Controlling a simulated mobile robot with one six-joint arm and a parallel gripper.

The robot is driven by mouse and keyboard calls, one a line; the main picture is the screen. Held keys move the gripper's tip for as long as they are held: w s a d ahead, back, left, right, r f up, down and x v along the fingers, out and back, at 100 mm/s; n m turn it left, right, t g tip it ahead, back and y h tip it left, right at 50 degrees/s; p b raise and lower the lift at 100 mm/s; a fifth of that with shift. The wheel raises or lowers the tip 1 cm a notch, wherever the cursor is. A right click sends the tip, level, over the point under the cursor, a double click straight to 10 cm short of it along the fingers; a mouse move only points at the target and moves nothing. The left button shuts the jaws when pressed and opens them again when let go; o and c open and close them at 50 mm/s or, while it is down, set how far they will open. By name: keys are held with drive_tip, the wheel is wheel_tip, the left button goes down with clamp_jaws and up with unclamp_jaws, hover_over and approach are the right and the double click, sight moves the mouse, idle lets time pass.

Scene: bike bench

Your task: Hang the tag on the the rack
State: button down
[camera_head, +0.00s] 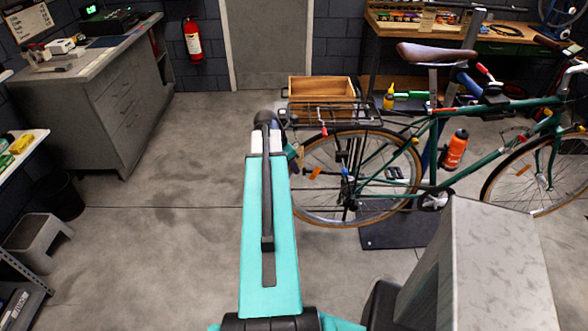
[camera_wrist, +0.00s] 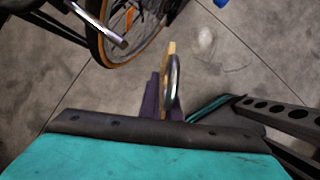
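The tag (camera_wrist: 170,52) shows nearly edge-on in the wrist view, as a thin tan piece with a metal ring (camera_wrist: 173,88). It stands out from my gripper (camera_wrist: 163,108), which appears shut on it; the fingers are partly hidden by the wrist housing. In the head view, a small brown piece of the tag (camera_head: 300,156) shows just right of my arm's end. The rack (camera_head: 335,117) is the black carrier over the bike's rear wheel. It is just beyond and to the right of my gripper, apart from the tag.
The green bike (camera_head: 435,150) stands at the right, its rear wheel (camera_head: 300,200) close to my arm. A grey cabinet (camera_head: 115,105) stands at the left, with open floor (camera_head: 170,210) between.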

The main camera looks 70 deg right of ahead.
drive_tip(key=w+d+f, duration=0.1)
drive_tip(key=w+d, duration=0.1)
drive_tip(key=d, duration=0.3)
drive_tip(key=shift+d+b, duration=0.3)
idle(0.9)
drive_tip(key=shift+w, duration=0.1)
idle(0.5)
drive_tip(key=c, duration=1.9)
unclamp_jaws()
drive_tip(key=shift+b+v, duration=1.55)
drive_tip(key=shift+v, duration=5.35)
